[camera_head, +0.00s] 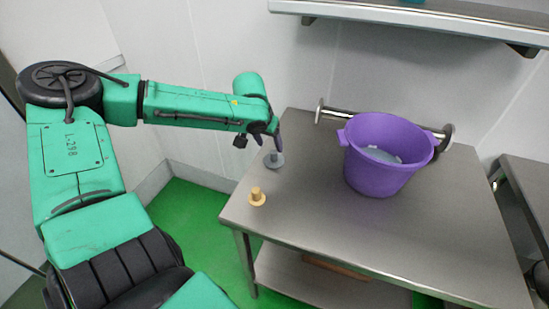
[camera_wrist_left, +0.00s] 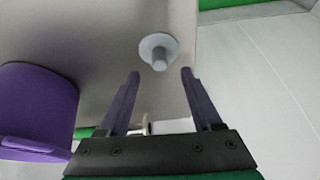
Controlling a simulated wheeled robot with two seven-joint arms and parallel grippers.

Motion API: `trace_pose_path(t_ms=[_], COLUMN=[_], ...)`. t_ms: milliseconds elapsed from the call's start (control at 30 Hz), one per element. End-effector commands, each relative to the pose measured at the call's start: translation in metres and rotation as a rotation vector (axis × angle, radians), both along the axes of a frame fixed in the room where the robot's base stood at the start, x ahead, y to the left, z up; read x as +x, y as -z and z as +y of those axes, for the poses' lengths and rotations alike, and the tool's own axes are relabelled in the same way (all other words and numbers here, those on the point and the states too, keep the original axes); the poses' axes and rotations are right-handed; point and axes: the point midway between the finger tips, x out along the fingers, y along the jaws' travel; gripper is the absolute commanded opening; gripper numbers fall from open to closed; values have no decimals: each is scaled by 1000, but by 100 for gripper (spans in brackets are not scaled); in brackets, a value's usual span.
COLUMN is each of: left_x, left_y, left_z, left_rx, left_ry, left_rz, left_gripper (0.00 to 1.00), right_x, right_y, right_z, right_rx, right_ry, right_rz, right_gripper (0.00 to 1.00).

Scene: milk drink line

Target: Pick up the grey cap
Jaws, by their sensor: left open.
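The grey cap (camera_head: 274,160) is a round flange with a short stem standing up, on the steel table near its left back edge. It also shows in the left wrist view (camera_wrist_left: 158,52), just beyond the fingertips and between their lines. My left gripper (camera_head: 277,143) is pointed down close above the cap. Its two dark fingers (camera_wrist_left: 160,73) are spread apart with nothing between them. The head view does not show clearly how much room is left between the fingertips and the cap. My right gripper is not in view.
A tan cap (camera_head: 257,198) stands on the table (camera_head: 310,205) nearer the front left edge. A purple bucket (camera_head: 380,170) with something pale inside stands to the right, with a metal bar (camera_head: 335,112) behind it. A wall shelf (camera_head: 420,18) hangs above. The table's middle is clear.

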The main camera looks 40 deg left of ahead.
Motion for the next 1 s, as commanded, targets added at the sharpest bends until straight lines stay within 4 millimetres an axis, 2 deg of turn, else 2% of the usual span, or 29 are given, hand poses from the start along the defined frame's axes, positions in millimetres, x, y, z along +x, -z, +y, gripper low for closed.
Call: trace_pose_path(t_ms=[33, 267, 500, 767, 800, 933, 1000], left_x=[2, 13, 29, 31, 31, 31, 31], left_y=[9, 28, 61, 64, 64, 64, 64], left_z=[2, 4, 7, 7, 7, 7, 7], left_rx=[3, 3, 2, 0, 0, 0, 0], left_ry=[-2, 0, -1, -1, -1, -1, -1], left_rz=[5, 3, 2, -3, -2, -2, -2], left_gripper=[66, 66, 66, 66, 51, 1, 0], right_x=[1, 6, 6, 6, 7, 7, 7], right_y=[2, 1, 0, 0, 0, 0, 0], right_z=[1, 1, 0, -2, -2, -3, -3], right_rx=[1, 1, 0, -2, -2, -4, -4], right_ry=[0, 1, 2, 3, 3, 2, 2], right_rz=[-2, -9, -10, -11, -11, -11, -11], right_gripper=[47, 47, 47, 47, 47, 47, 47])
